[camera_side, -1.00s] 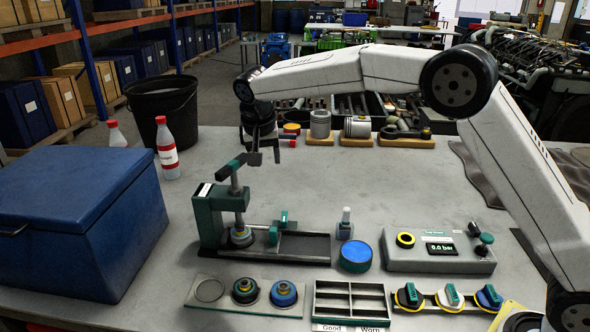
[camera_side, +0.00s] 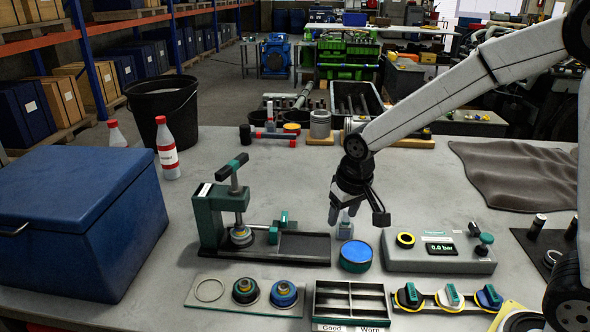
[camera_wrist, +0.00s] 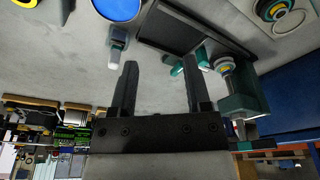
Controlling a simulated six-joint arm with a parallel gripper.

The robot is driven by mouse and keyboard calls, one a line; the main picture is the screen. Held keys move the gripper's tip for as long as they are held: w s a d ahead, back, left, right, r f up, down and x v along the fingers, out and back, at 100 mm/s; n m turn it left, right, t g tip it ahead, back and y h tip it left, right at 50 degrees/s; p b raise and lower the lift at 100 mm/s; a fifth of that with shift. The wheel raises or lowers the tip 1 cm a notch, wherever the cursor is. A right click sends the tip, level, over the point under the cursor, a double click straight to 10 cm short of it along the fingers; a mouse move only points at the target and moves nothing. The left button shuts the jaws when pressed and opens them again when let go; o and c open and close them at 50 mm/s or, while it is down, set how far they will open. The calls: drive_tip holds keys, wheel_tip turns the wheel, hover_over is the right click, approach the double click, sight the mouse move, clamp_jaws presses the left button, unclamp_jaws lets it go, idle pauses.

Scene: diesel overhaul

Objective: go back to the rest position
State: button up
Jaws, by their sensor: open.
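My gripper (camera_side: 357,212) is open and empty. In the side view it hangs in the air over the middle of the bench, pointing down, close to a small bottle (camera_side: 345,226) and behind a round blue-topped pot (camera_side: 355,256). In the wrist view its two black fingers (camera_wrist: 161,90) stand apart with nothing between them. The blue-topped pot (camera_wrist: 117,8) and the small bottle (camera_wrist: 117,43) show at the top there. The green press fixture (camera_side: 215,215) stands to the left of the gripper, its handle raised; it also shows at the right of the wrist view (camera_wrist: 245,95).
A blue chest (camera_side: 75,220) fills the left of the bench. A pressure box reading 0.0 bar (camera_side: 438,262), a divided tray (camera_side: 350,287) and a plate with ring parts (camera_side: 232,305) sit in front. A grey cloth (camera_side: 520,175) lies back right.

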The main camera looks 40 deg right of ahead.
drive_tip(key=s+d+f+n, duration=0.1)
drive_tip(key=s+f, duration=0.3)
drive_tip(key=s, duration=0.7)
drive_tip(key=shift+s+d+n, duration=0.3)
drive_tip(key=shift+d, duration=0.15)
drive_tip(key=shift+w, duration=0.1)
drive_tip(key=shift+w+a+r+m+h, duration=0.55)
drive_tip(key=shift+w+a+r+m, duration=1.55)
drive_tip(key=shift+w, duration=3.55)
drive_tip(key=shift+w+a+r+m+h, duration=0.6)
drive_tip(key=shift+w+a+r+m, duration=1.5)
drive_tip(key=shift+w, duration=3.5)
drive_tip(key=shift+w+a+r+m+h, duration=0.55)
drive_tip(key=shift+w+a+r+m, duration=1.5)
drive_tip(key=shift+w, duration=3.6)
drive_tip(key=shift+w+a+r+m, duration=0.15)
drive_tip(key=shift+a+r+m, duration=0.1)
drive_tip(key=shift+a+r, duration=0.95)
drive_tip(key=shift+f, duration=0.15)
